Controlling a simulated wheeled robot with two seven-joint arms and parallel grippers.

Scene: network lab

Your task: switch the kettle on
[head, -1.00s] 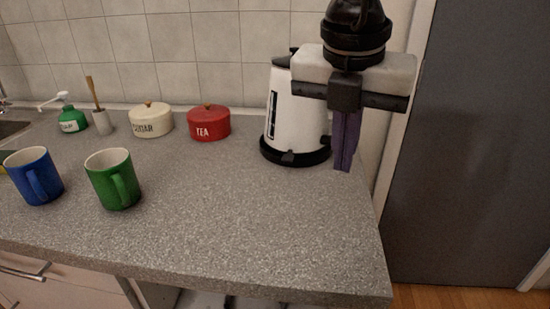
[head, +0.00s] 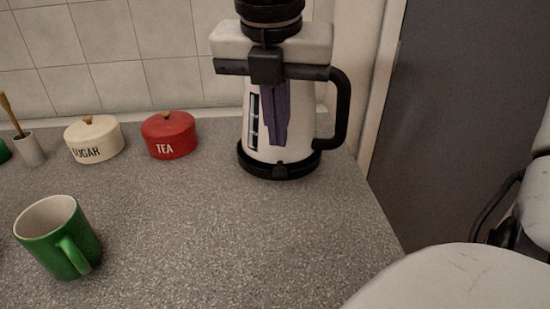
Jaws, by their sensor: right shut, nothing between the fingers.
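The white kettle (head: 298,143) stands upright on its black base (head: 270,170) near the back right of the counter. Its black handle (head: 342,110) points right, and a dark gauge strip (head: 254,122) runs down its left side. A small dark tab (head: 279,163) shows low on its front. My right gripper (head: 276,142) comes down from above, in front of the kettle, and hides its top and part of its front. Its purple fingers are together and empty. I cannot tell whether they touch the kettle. My left gripper is out of view.
A red TEA tin (head: 168,140) and a cream SUGAR tin (head: 95,142) stand left of the kettle, with a utensil pot (head: 29,150) beyond. A green mug (head: 60,240) stands front left. The grey counter (head: 210,225) between is clear. A dark door (head: 450,100) is at right.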

